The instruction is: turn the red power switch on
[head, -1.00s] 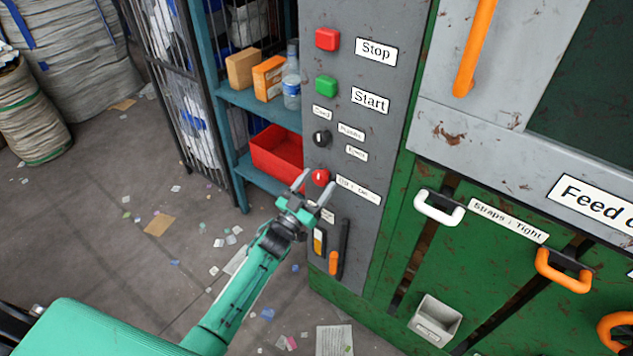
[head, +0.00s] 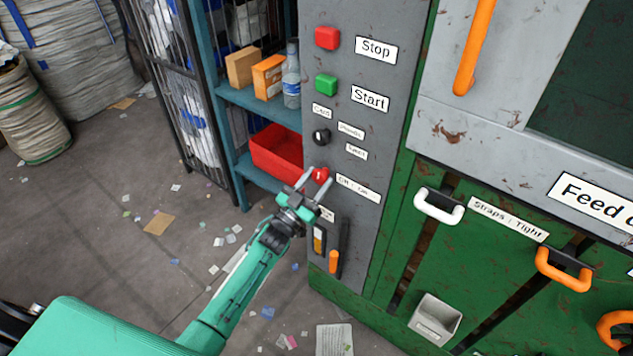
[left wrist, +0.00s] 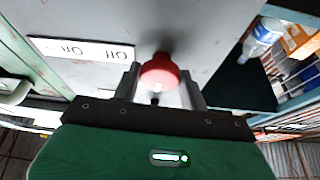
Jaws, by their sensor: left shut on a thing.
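The red power switch (head: 320,174) is a round red knob on the grey control panel (head: 381,103), beside a white Off/On label (head: 358,188). My left gripper (head: 315,177) has its two fingers on either side of the knob and is shut on it. In the left wrist view the red knob (left wrist: 160,72) sits between the two fingers (left wrist: 160,86), with a small pale mark on its lower side. The Off/On label (left wrist: 82,49) appears upside down there. My right gripper is not in view.
Above the switch are a black selector knob (head: 321,137), a green Start button (head: 326,85) and a red Stop button (head: 327,38). An orange-handled lever (head: 334,262) is below. A shelf with a red bin (head: 274,152) stands left; a white handle (head: 438,207) is right.

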